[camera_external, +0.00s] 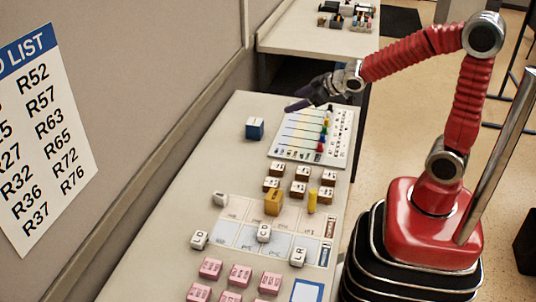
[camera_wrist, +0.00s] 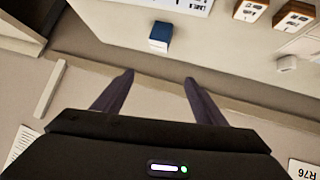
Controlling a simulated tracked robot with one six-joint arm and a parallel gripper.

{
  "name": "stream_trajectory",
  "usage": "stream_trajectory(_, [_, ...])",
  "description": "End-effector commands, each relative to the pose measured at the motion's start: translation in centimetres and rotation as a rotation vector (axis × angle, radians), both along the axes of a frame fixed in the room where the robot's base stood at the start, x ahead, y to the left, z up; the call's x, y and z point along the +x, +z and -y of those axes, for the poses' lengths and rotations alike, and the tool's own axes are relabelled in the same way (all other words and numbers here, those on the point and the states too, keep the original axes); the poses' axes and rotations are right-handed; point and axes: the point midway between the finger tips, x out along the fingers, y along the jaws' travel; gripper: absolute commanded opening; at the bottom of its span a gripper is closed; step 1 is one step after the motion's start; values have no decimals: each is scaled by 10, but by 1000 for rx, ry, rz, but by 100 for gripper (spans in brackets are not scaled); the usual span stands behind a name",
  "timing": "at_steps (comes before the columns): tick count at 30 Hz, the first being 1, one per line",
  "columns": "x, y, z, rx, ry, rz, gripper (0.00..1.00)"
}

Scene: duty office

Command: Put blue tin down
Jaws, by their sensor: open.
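The blue tin (camera_external: 255,128) stands upright on the desk, left of the white chart board. It also shows in the wrist view (camera_wrist: 160,36), ahead of my fingers and apart from them. My gripper (camera_external: 300,104) is open and empty, above and to the right of the tin in the external view. Its two dark fingers (camera_wrist: 152,85) are spread apart in the wrist view with nothing between them.
The white chart board (camera_external: 294,152) with coloured pegs lies right of the tin. Brown-and-white blocks (camera_external: 298,188), a yellow block (camera_external: 273,202) and pink blocks (camera_external: 240,275) stand nearer. A partition wall (camera_external: 150,80) borders the desk's left side. The desk around the tin is clear.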

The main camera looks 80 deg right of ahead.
Motion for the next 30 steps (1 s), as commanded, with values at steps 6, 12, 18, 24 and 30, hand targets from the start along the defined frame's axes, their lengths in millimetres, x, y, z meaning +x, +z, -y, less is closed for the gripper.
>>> stream_trajectory(6, [-44,24,-35,19,-18,-76,65])
stream_trajectory(12, [-90,37,-70,58,-15,-156,65])
stream_trajectory(18, [-143,44,-108,111,14,-243,65])
stream_trajectory(24, [-199,46,-145,168,70,-331,65])
stream_trajectory(30, [-235,44,-168,205,116,-393,65])
